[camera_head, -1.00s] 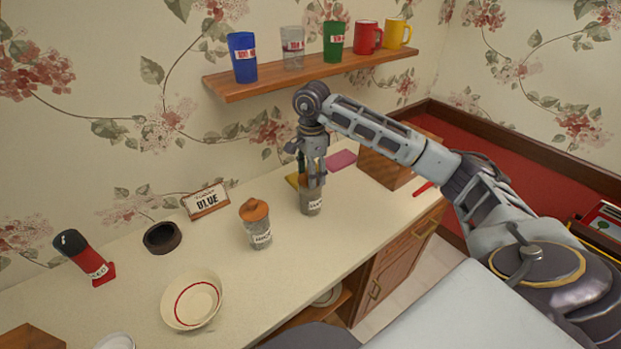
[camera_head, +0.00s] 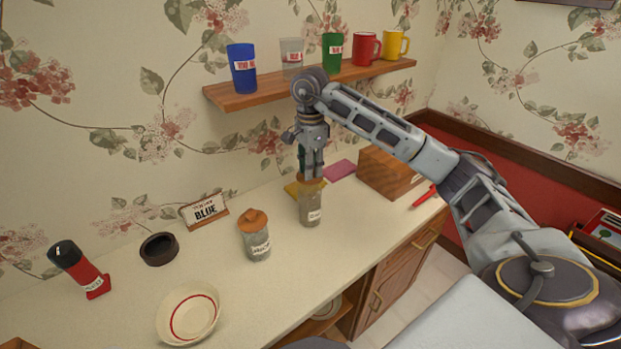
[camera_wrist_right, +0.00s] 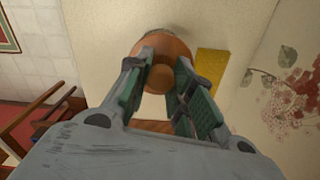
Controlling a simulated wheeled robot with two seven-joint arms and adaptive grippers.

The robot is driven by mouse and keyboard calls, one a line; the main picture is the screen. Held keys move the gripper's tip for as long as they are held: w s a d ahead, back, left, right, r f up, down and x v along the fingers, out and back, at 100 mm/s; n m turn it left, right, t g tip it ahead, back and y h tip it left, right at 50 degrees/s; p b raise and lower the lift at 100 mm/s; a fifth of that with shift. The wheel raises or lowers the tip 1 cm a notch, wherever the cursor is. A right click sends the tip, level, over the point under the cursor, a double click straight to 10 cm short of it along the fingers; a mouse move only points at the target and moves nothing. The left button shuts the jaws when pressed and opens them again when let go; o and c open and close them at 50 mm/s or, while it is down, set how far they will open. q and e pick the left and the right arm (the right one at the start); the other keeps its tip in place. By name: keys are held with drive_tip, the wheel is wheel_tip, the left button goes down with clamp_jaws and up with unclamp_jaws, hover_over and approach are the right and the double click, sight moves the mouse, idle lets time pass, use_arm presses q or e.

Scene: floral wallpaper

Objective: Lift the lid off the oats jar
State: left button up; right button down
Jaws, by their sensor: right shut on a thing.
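A clear jar (camera_head: 311,212) with a white label stands upright on the counter; its label is too small to read. My right gripper (camera_head: 312,176) points straight down over it, shut on its orange-brown lid (camera_head: 310,187). In the right wrist view the round lid (camera_wrist_right: 166,50) and its knob lie between the fingers (camera_wrist_right: 158,88), with a little of the jar behind. I cannot tell whether a gap separates lid and jar. A similar jar (camera_head: 260,250) with an orange lid (camera_head: 253,221) stands to the left; its label is unreadable too. My left gripper is out of view.
A shelf (camera_head: 310,86) with several cups and mugs hangs behind my right wrist. A bowl (camera_head: 188,316), dark ring (camera_head: 159,249), sign (camera_head: 205,210) and red item (camera_head: 82,272) are left.

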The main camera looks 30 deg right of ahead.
wheel_tip(320, 180, up, 2)
drive_tip(key=shift+r, duration=1.05)
drive_tip(key=shift+r+p, duration=0.2)
drive_tip(key=shift+p, duration=0.15)
drive_tip(key=shift+r+p, duration=1.55)
drive_tip(key=shift+r, duration=0.25)
drive_tip(key=shift+f, duration=0.1)
idle(1.0)
